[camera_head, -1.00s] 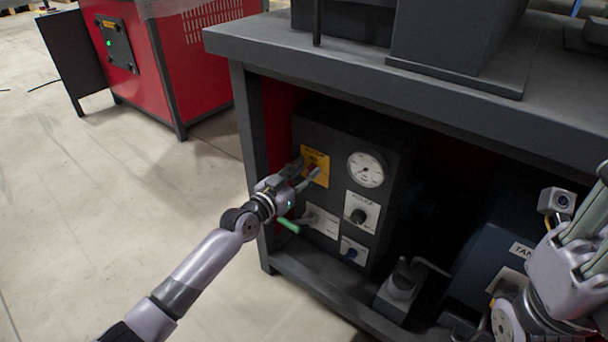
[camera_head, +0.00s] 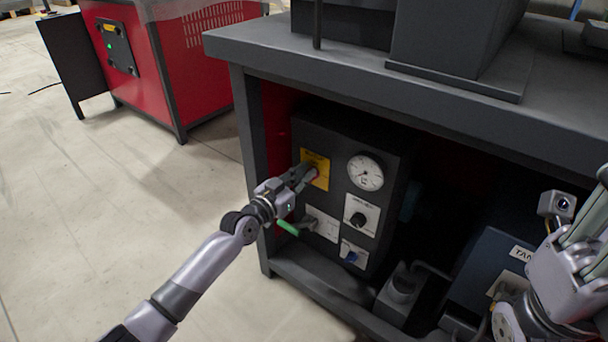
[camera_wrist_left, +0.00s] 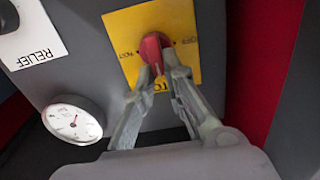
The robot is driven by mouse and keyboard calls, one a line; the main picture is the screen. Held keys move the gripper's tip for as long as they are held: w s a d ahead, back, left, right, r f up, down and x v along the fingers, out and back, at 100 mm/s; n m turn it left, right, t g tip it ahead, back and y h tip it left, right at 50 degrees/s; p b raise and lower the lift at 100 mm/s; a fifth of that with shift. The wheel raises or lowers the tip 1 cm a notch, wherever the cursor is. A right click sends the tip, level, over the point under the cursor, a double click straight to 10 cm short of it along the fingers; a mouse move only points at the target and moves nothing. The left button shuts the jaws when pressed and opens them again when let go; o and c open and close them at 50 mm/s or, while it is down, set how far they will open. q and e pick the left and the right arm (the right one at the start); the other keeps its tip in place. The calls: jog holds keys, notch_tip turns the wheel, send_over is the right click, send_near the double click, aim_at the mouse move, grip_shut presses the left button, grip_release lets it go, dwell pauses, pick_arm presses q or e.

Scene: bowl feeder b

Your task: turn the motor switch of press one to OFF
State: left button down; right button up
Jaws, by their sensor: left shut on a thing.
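The motor switch is a red knob (camera_wrist_left: 152,50) on a yellow plate (camera_wrist_left: 187,22), seen upside down in the left wrist view. The plate also shows in the head view (camera_head: 318,163) at the top left of a dark panel (camera_head: 329,128). An "OFF" label shows right of the knob in the wrist view. My left gripper (camera_wrist_left: 162,74) is shut on the red knob, one finger on each side. In the head view my left gripper (camera_head: 309,175) reaches the plate from the left and hides most of the knob. My right gripper (camera_head: 590,235) is at the right edge, partly cut off.
A round gauge (camera_head: 366,172), a relief knob (camera_head: 359,218) and a blue knob (camera_head: 352,256) sit close by on the panel. A green-handled lever (camera_head: 288,228) is below my left gripper. The bench top (camera_head: 300,45) overhangs the panel. Floor at left is clear.

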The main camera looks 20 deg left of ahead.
pick_arm(q)
jog(key=shift+a+n, duration=0.1)
jog(key=shift+n, duration=0.3)
jog(key=n, duration=0.4)
jog(key=shift+w+a+f, duration=0.1)
jog(key=shift+a, duration=0.2)
jog(key=n, duration=0.4)
jog(key=shift+w+a+f+b, duration=0.1)
jog(key=shift+a+f+b, duration=0.15)
jog(key=shift+a+b, duration=0.05)
jog(key=shift+w+a+f+n+b, duration=0.1)
jog(key=shift+f+n, duration=0.1)
jog(key=shift+n, duration=1.3)
jog(key=shift+s+a+f+n+b, duration=0.15)
jog(key=shift+f+n, duration=0.1)
jog(key=shift+n, duration=1.25)
jog(key=shift+w+f+n+b, duration=0.1)
jog(key=shift+w+f+n, duration=0.1)
jog(key=shift+n, duration=1.3)
jog(key=c, duration=1.6)
grip_release()
jog(key=shift+c, duration=0.2)
